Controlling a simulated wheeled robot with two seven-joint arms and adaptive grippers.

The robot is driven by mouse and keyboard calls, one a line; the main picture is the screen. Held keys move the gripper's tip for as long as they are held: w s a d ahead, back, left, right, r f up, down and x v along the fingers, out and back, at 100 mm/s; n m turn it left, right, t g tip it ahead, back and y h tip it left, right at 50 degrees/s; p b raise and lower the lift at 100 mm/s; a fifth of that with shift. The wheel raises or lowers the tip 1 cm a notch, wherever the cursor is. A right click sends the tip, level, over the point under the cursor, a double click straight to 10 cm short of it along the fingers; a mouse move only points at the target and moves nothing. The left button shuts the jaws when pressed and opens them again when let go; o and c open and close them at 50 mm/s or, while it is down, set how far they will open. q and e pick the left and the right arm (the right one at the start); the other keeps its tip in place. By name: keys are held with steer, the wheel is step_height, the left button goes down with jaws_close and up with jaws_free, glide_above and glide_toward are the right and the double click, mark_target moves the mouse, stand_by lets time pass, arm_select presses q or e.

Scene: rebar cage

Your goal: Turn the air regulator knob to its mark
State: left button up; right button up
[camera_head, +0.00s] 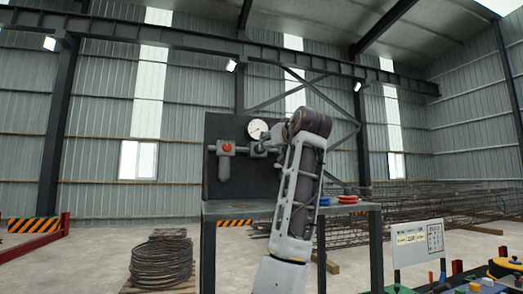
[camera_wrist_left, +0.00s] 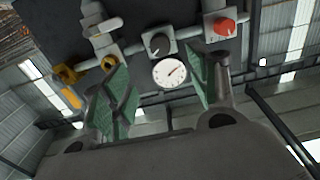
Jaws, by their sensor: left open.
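A dark round knob (camera_wrist_left: 157,44) sits on a grey block beside a white round gauge (camera_wrist_left: 169,73) in the left wrist view. A red knob (camera_wrist_left: 224,27) is on another grey fitting to the right. The head view shows the red knob (camera_head: 227,147) and gauge (camera_head: 258,129) on a dark panel (camera_head: 216,182). I cannot tell which knob is the regulator's or read its mark. My left gripper (camera_wrist_left: 167,67) is open before the panel, its green-padded fingers either side of the gauge in the wrist view, nothing between the pads. In the head view my arm hides part of the panel.
The panel stands on a workbench (camera_head: 237,208), with red discs (camera_head: 347,199) and a blue item at its right. Yellow fittings (camera_wrist_left: 66,74) and pipework sit left of the dark knob.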

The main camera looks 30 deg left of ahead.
arm_select(q)
steer(key=shift+w+a, duration=0.1)
steer(key=shift+p+x, duration=2.5)
steer(key=shift+x, duration=4.35)
steer(key=c, duration=1)
